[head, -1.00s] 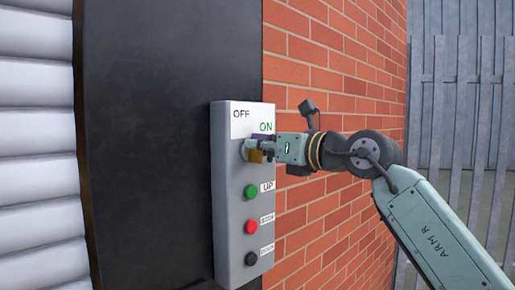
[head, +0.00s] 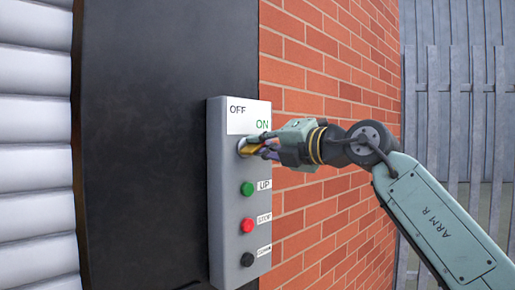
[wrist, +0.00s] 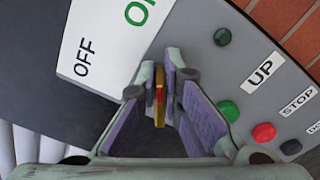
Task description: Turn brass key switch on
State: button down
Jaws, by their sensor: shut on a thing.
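The brass key (head: 252,149) is in the round switch near the top of a grey control box (head: 228,195). Above it is a white label (head: 248,117) reading OFF at left and ON at right. My gripper (head: 262,147) reaches in from the right and is shut on the key. In the wrist view, the key (wrist: 159,92) shows as a thin gold edge between the fingertips (wrist: 160,85), with a little red on it. The panel looks tilted there. The fingers partly hide the switch, and I cannot tell the key's exact angle.
Below the switch are a green UP button (head: 247,189), a red STOP button (head: 247,226) and a black button (head: 248,259). A brick wall (head: 325,60) is close behind my arm. A black post (head: 145,150) and white shutter (head: 35,150) stand at left.

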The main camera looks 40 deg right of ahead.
jog(key=m, duration=0.4)
jog(key=m+b, duration=0.1)
jog(key=m, duration=0.1)
jog(key=shift+d+f, duration=0.15)
jog(key=shift+f, duration=0.25)
dwell(0.3)
jog(key=c, duration=1.8)
grip_release()
jog(key=shift+o, duration=0.2)
jog(key=s, duration=0.7)
jog(key=shift+s+d, duration=0.25)
jog(key=shift+d, duration=0.1)
